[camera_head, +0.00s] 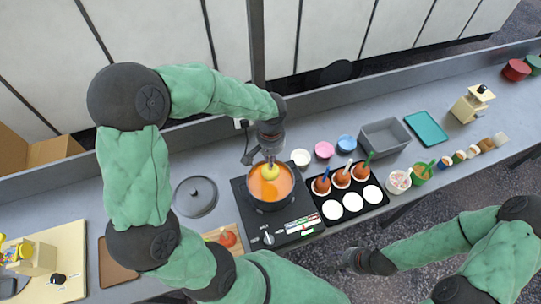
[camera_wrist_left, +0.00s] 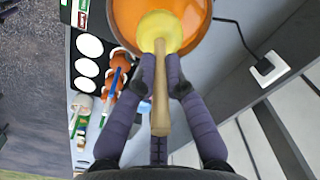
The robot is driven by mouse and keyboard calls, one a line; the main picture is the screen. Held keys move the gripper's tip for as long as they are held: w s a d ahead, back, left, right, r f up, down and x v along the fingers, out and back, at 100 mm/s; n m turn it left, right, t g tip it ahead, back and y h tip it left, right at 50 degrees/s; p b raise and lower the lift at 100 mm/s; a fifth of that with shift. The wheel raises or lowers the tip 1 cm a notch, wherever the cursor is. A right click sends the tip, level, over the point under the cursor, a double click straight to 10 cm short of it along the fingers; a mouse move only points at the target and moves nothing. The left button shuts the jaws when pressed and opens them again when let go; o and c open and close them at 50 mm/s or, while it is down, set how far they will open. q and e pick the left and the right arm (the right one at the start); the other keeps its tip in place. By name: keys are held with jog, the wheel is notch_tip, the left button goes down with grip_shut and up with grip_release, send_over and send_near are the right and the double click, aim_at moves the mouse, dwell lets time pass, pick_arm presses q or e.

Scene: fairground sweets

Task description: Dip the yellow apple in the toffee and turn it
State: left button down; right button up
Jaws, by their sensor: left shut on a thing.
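The yellow apple (camera_head: 270,171) is over the pot of orange toffee (camera_head: 262,188) on the black hotplate (camera_head: 290,226). My left gripper (camera_head: 270,152) is above the pot, pointing down, and shut on the apple's wooden stick. In the left wrist view the stick (camera_wrist_left: 160,95) runs between the fingers to the yellow apple (camera_wrist_left: 160,30), which is against the orange toffee (camera_wrist_left: 195,22). How deep the apple sits in the toffee is hard to tell. My right gripper (camera_head: 343,260) is off the counter's front edge, apart from everything; its fingers are too small to read.
Right of the hotplate, a black tray (camera_head: 333,211) holds several toffee apples and white discs. Small bowls (camera_head: 324,150), a grey bin (camera_head: 385,138) and a teal tray (camera_head: 426,129) stand behind. A grey lid (camera_head: 196,196) lies left of the hotplate, near a board with a red apple (camera_head: 228,239).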

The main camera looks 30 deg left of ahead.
pick_arm(q)
jog(key=shift+f+b, duration=0.45)
jog(key=shift+f, duration=0.45)
notch_tip(320, 180, down, 10)
jog(key=b, duration=0.8)
jog(key=shift+b, duration=0.4)
